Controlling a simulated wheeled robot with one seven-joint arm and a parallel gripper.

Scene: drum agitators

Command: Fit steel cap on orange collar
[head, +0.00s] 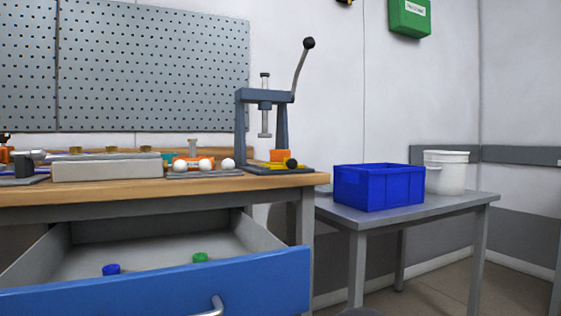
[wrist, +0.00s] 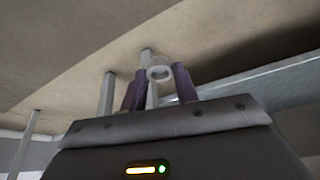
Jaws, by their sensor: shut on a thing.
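In the wrist view my gripper (wrist: 159,82) has its two purple fingers closed on a small grey, ring-like metal piece with a round opening, which looks like the steel cap (wrist: 158,73). The gripper does not show in the head view. In the head view an orange part, perhaps the orange collar (head: 181,163), sits on the workbench behind white balls, with a metal stub above it. The balls partly hide it, and I cannot tell its exact shape. Another orange piece (head: 280,155) sits under the bench press.
The press (head: 242,125) stands at the right end of the wooden bench (head: 230,184). A blue drawer (head: 260,285) is pulled open below, with a blue cap (head: 111,269) and a green cap (head: 200,257) inside. A blue crate (head: 378,190) and a white bucket (head: 452,175) stand on the side table.

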